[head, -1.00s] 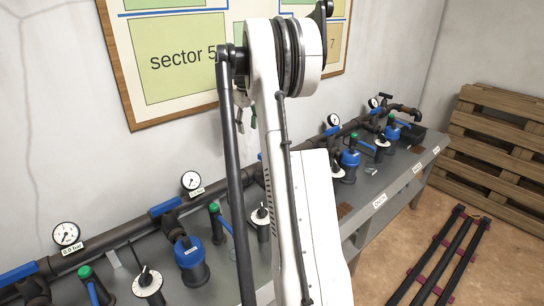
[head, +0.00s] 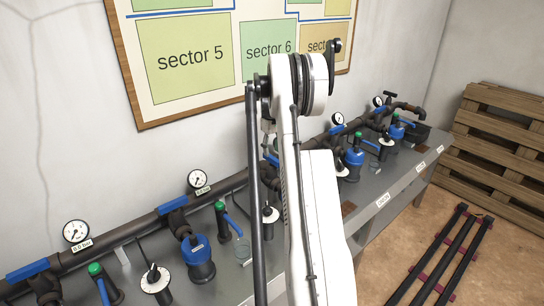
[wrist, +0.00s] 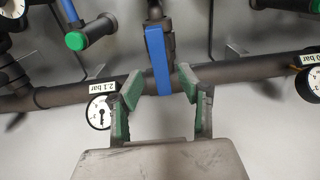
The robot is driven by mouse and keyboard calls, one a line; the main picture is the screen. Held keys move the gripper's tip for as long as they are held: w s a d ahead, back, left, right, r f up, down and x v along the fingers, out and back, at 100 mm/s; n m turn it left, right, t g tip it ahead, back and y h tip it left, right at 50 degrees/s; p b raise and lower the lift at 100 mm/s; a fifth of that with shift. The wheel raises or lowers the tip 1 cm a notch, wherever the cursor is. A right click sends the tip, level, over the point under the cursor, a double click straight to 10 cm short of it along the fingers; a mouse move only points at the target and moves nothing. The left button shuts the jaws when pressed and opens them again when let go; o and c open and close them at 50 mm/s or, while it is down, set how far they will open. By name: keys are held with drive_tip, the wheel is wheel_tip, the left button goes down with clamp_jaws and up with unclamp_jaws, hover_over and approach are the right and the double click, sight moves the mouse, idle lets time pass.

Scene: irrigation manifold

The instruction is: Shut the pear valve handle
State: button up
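A blue valve handle (wrist: 157,62) stands upright in the wrist view, crossing in front of the dark main pipe (wrist: 235,70). I cannot read a pear label, so I cannot confirm that this is the pear valve. My gripper (wrist: 159,78) is open, with one green-padded finger on each side of the handle's lower end. Gaps show on both sides, and how deep the handle sits between the fingers is unclear. In the head view my arm hides the gripper and this part of the pipe. Another blue handle (head: 172,205) lies along the pipe further left.
A gauge labelled 2.1 bar (wrist: 99,112) is close to the left finger. A green-capped fitting (wrist: 77,41) is at upper left, and another gauge (wrist: 312,84) at right. The grey bench (head: 350,217) carries several blue-topped units. A pallet (head: 492,145) leans at right.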

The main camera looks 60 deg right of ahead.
sight(272, 157)
drive_tip(key=shift+f, duration=2)
clamp_jaws()
